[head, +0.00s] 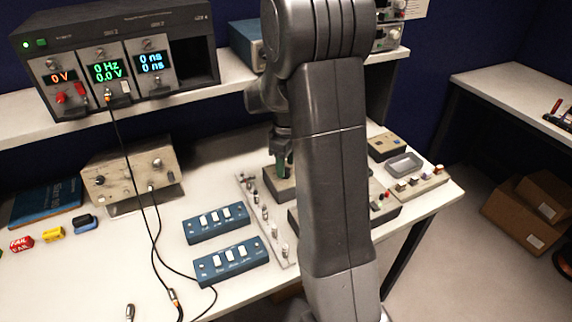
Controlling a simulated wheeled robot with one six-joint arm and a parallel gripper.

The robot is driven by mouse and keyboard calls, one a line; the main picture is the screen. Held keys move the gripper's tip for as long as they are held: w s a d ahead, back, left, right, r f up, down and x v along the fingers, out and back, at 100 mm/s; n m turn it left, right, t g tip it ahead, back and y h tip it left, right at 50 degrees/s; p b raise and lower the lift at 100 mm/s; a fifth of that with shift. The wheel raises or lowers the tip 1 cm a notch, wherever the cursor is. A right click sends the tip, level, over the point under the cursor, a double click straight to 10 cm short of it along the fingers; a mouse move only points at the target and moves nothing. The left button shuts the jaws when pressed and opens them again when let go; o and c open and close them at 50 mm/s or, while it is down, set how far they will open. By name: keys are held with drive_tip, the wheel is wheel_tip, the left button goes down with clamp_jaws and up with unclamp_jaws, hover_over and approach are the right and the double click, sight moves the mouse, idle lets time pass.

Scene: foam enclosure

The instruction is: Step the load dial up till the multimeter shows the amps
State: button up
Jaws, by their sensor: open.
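My gripper (285,163) points down over a dark box (283,190) in the middle of the bench, partly hidden behind my own arm. Its greenish fingers are open, and I see nothing held. I cannot tell whether they touch the box. I cannot pick out the load dial; my arm covers much of that area. I cannot tell which instrument is the multimeter. A dark instrument rack (150,30) on the shelf at upper left has lit displays reading 0 V, 0 Hz with 0.0 V, and 0 ns twice. No amps reading is visible.
Two blue switch boxes (216,238) and a pale strip of posts (263,216) lie left of my arm. A beige knobbed box (132,180) stands behind, with black cables (154,235) hanging past it. A grey tray (404,163) is at right.

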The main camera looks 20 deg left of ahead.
drive_tip(key=shift+s+f, duration=0.1)
drive_tip(key=shift+f, duration=0.6)
drive_tip(key=c, duration=1)
drive_tip(key=shift+m, duration=0.4)
drive_tip(key=m, duration=0.3)
drive_tip(key=shift+m+b, duration=0.3)
drive_tip(key=shift+m, duration=2.2)
drive_tip(key=shift+r, duration=0.1)
